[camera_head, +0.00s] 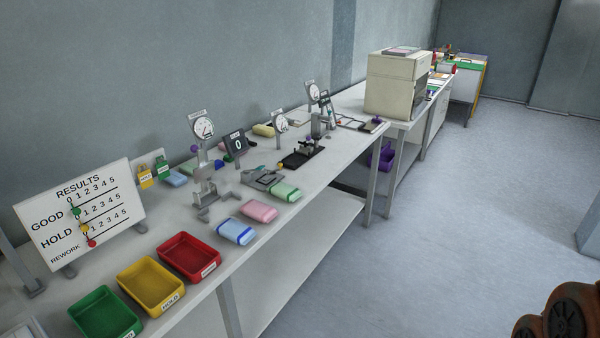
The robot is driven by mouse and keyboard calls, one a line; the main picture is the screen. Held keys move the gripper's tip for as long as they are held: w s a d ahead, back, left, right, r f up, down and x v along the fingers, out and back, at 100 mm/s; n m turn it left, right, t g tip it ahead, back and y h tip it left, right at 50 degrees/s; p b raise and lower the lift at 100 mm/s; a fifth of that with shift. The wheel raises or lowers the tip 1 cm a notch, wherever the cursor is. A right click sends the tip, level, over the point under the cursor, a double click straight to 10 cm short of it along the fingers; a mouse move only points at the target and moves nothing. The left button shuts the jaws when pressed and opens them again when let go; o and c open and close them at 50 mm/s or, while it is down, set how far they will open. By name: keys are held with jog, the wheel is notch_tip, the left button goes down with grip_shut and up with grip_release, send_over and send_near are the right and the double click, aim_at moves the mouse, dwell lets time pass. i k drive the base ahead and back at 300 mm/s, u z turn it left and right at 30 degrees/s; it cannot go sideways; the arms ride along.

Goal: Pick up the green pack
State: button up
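A pale green pack (286,192) lies flat on the white workbench near its front edge, in the middle of the view. A pink pack (259,211) and a blue-and-white pack (235,231) lie to its left along the same edge. A grey metal device (262,178) lies just behind the green pack. My gripper is not in view; only an orange-brown part, probably of my arm, shows at the bottom right corner.
Green (106,313), yellow (151,286) and red (189,257) trays stand at the near left. A results board (81,213) stands behind them. Dial gauges (203,128) and a metal stand (207,190) stand behind the packs. The floor (440,220) at right is clear.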

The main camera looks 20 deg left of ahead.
aim_at(288, 192)
jog(key=i, duration=3.1)
jog(key=u, duration=4.3)
